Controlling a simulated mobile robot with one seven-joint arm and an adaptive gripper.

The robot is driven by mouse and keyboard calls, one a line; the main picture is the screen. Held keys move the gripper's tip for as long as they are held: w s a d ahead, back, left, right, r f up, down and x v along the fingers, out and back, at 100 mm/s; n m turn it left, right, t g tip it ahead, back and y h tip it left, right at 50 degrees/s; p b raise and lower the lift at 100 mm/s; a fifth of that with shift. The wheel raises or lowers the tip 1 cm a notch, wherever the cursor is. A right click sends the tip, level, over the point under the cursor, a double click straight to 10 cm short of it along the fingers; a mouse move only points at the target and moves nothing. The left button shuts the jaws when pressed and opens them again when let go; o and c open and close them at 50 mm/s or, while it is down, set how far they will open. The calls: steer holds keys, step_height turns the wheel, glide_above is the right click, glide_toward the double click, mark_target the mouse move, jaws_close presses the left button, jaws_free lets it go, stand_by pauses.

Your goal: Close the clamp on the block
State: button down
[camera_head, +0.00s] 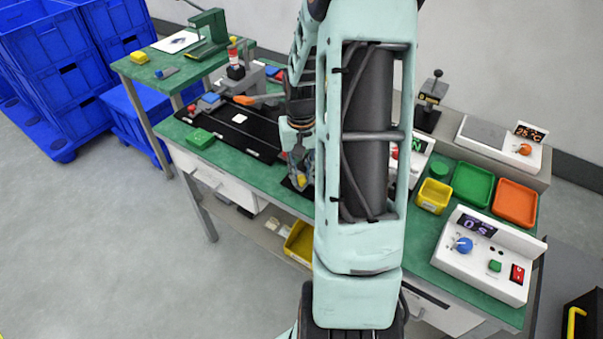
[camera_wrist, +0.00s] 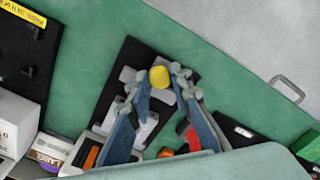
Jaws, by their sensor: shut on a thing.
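My gripper (camera_wrist: 160,78) has its two blue-grey fingers on either side of a yellow rounded knob (camera_wrist: 160,76) and is shut on it. The knob is over a black base plate (camera_wrist: 128,52) that carries light grey blocky parts (camera_wrist: 127,75), which look like the clamp and block. The fingers cover much of them, so I cannot tell the clamp's position. In the head view the yellow knob (camera_head: 301,181) shows low beside my gripper, and my arm hides most of the fixture.
A long black plate (camera_head: 230,128) with an orange-handled device (camera_head: 258,99) lies to the left on the green bench. A yellow bin (camera_head: 434,196), a green tray (camera_head: 473,184), an orange tray (camera_head: 516,202) and a white control box (camera_head: 482,262) are to the right.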

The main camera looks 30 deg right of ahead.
steer(key=shift+w+d+r, duration=0.1)
steer(key=shift+w+d, duration=0.2)
steer(key=shift+d, duration=0.35)
steer(key=shift+w+d, duration=0.25)
steer(key=shift+d, duration=0.35)
steer(key=shift+w+d+r, duration=0.1)
steer(key=shift+w+d, duration=0.2)
steer(key=shift+d, duration=0.35)
steer(key=c, duration=1.7)
jaws_free()
steer(key=shift+d+f, duration=0.1)
steer(key=shift+c, duration=0.2)
step_height(320, 180, up, 12)
